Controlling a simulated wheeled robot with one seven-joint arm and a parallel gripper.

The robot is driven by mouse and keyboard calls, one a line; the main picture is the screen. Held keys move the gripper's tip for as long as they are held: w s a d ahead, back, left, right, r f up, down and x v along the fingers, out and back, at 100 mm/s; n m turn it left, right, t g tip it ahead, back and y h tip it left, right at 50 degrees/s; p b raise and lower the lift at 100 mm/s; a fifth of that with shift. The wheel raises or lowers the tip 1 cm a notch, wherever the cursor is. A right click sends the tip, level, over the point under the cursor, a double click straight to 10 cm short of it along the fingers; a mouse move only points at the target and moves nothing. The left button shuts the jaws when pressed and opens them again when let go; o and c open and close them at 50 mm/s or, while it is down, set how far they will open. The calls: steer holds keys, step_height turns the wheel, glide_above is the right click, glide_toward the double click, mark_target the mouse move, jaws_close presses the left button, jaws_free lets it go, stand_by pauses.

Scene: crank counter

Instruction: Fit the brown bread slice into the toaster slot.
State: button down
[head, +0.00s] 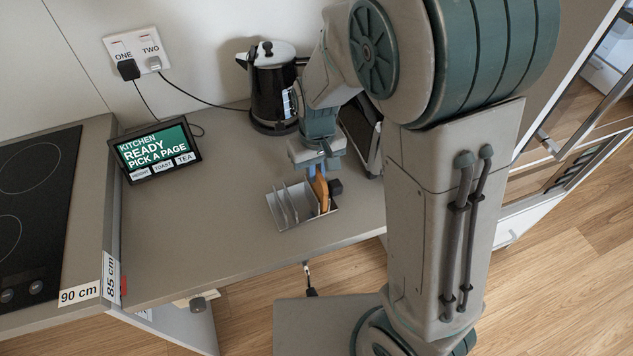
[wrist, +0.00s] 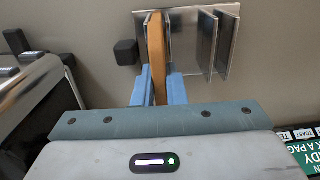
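The brown bread slice (head: 320,190) stands upright in a grey metal rack (head: 287,224) with thin dividers, at its right end. In the wrist view the slice (wrist: 156,50) shows edge-on. My gripper (wrist: 158,88) reaches down over its top, with a blue finger against each broad side and no clear gap. In the head view my gripper (head: 318,168) is just above the rack, partly hidden by my arm. The toaster seems to be the silver and black appliance (head: 375,133) behind my arm; its edge shows at the left of the wrist view (wrist: 40,95). Its slot is hidden.
A black kettle (head: 273,95) stands behind, near the wall. A tablet screen (head: 158,150) and a hob (head: 40,200) are at left. The counter between screen and rack is clear.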

steer(key=shift+r, duration=0.1)
steer(key=shift+r+p, duration=3.4)
steer(key=shift+r, duration=0.85)
steer(key=shift+f, duration=0.1)
